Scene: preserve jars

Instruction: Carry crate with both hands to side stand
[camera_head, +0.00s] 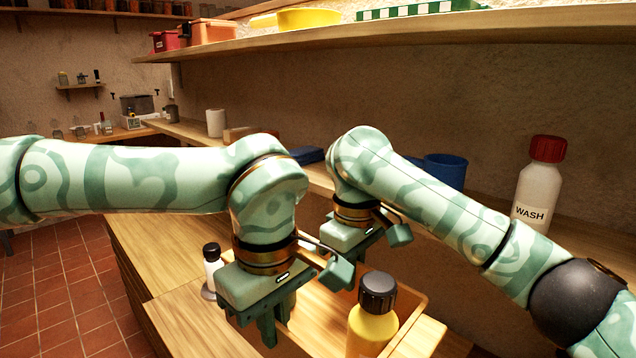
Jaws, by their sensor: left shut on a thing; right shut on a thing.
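The crate (408,328) is a light wooden open box at the bottom centre, with its near part cut off by the picture's edge. A yellow bottle with a black cap (372,325) shows inside its outline. My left gripper (268,332) points down at the crate's left side and is shut on it. My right gripper (362,264) points down at the crate's far side and is shut on it; its fingertips are partly hidden. I cannot tell which wooden surface is the side stand, or whether the crate touches what lies below it.
A wooden counter (160,245) lies left of the crate, with a small white black-capped bottle (212,268) beside my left gripper. A red-capped WASH bottle (537,190) and a blue container (446,170) stand behind my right arm. A long shelf (400,32) hangs above. Tiled floor is free at left.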

